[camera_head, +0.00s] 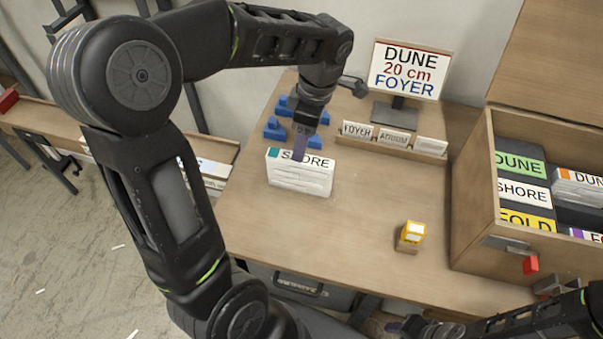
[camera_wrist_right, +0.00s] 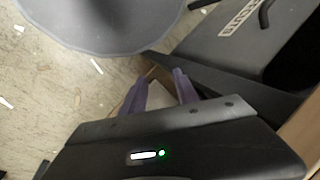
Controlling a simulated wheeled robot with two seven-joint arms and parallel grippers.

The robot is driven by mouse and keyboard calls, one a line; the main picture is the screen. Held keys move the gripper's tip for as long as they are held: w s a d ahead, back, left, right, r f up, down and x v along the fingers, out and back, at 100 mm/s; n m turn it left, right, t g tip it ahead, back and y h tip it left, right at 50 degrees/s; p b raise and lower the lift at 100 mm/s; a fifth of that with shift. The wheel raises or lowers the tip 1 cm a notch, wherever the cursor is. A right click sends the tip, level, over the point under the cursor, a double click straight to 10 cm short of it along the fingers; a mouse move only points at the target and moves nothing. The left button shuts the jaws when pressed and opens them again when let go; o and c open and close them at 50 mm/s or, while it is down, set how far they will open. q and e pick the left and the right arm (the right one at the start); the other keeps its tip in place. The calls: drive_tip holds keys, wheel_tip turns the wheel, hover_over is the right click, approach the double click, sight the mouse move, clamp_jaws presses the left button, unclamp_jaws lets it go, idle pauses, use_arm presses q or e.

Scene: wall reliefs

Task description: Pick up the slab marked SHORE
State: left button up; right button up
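The slab marked SHORE (camera_head: 300,180) is white with a teal mark at the left of its label. It stands upright on the left part of the table in the head view. My left gripper (camera_head: 301,146) reaches down over its top edge from above. One purple finger lies across the front label and hides a letter. The other finger is hidden, so its grip on the slab cannot be told. My right gripper (camera_head: 412,326) is low at the table's front edge, far from the slab. In the right wrist view its two purple fingers (camera_wrist_right: 160,90) are apart with nothing between them.
Blue holders (camera_head: 276,129) are behind the slab. A sign (camera_head: 405,70) reads DUNE, 20 cm, FOYER. A rack (camera_head: 395,144) holds FOYER and ATRIUM cards. A yellow block (camera_head: 411,232) stands front right. A wooden crate (camera_head: 478,200) holds several slabs, one also marked SHORE (camera_head: 522,192).

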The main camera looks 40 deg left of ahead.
sight(300, 173)
use_arm(q)
drive_tip(key=shift+s, duration=0.1)
drive_tip(key=shift+a+f, duration=0.15)
drive_tip(key=shift+f, duration=1.1)
drive_tip(key=f, duration=0.3)
drive_tip(key=f+p, duration=0.1)
drive_tip(key=f, duration=0.1)
drive_tip(key=shift+s+a+f, duration=0.1)
drive_tip(key=shift+a, duration=0.2)
drive_tip(key=shift+c, duration=0.2)
clamp_jaws()
idle(0.7)
